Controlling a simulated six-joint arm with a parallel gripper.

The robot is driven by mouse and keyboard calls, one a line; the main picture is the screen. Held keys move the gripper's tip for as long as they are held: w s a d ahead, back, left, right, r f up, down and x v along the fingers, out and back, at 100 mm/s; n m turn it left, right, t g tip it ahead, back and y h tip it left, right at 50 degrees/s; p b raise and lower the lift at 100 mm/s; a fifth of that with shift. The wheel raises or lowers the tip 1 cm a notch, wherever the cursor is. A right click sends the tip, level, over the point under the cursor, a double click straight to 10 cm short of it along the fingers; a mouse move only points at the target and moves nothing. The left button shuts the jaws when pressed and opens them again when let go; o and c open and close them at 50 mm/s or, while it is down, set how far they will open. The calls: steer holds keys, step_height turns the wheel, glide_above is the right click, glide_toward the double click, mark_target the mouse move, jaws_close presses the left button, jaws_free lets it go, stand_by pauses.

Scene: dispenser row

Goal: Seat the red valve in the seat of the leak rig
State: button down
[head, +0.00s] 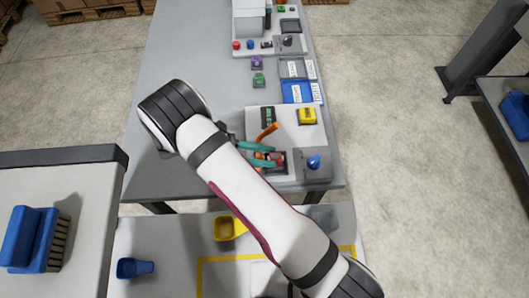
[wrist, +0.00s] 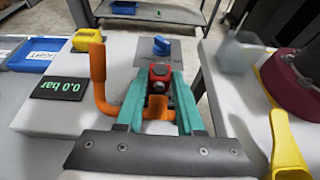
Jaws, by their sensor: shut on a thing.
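My gripper (wrist: 161,88) has its teal fingers shut on the red valve (wrist: 159,71), which sits between the fingertips. The head view shows the gripper (head: 270,156) and the red valve (head: 280,159) over the front of the leak rig (head: 290,139). An orange pipe (wrist: 98,75) rises on the left of the fingers and bends toward the valve. An orange part (wrist: 158,113) shows between the fingers. The seat is hidden by the fingers and valve, so I cannot tell whether the valve is in it. The rig's display (wrist: 72,88) reads 0.0 bar.
A blue knob (wrist: 161,45) on a grey plate stands just beyond the valve. A yellow block (wrist: 87,39) is at the rig's far side. Blue (head: 297,92) and grey labelled trays lie behind the rig. A yellow scoop (head: 229,228) lies on the nearer surface.

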steer(key=shift+c, duration=0.6)
jaws_free()
steer(key=shift+r, duration=3.5)
